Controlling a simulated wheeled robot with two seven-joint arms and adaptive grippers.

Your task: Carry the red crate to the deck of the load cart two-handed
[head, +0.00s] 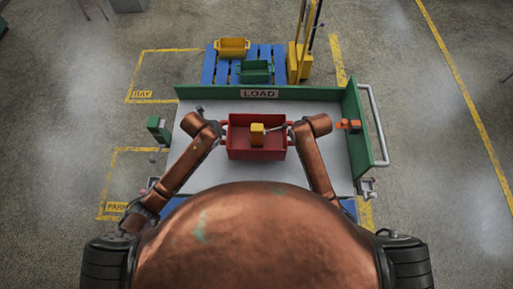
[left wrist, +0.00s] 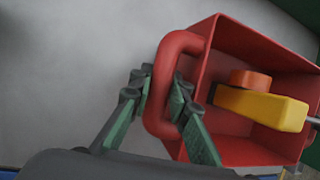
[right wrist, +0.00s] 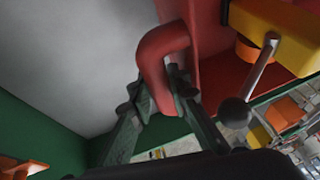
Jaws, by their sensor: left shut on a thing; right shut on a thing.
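The red crate (head: 238,152) is over the pale deck (head: 212,172) of the load cart, below the LOAD sign (head: 260,94) in the head view. I cannot tell whether its base touches the deck. A yellow block with a metal rod (head: 257,134) and an orange piece (left wrist: 250,80) lie inside it. My left gripper (head: 221,131) is shut on the left handle (left wrist: 162,88), fingers on both sides of the bar. My right gripper (head: 291,131) is shut on the right handle (right wrist: 160,68). The crate looks about level.
The cart has green walls (head: 352,125) at back and right, and a grey push rail (head: 378,125). An orange item (head: 348,125) is at the right wall. Behind stands a blue pallet (head: 222,68) with yellow (head: 233,46) and green (head: 255,70) crates. A green box (head: 158,130) is left.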

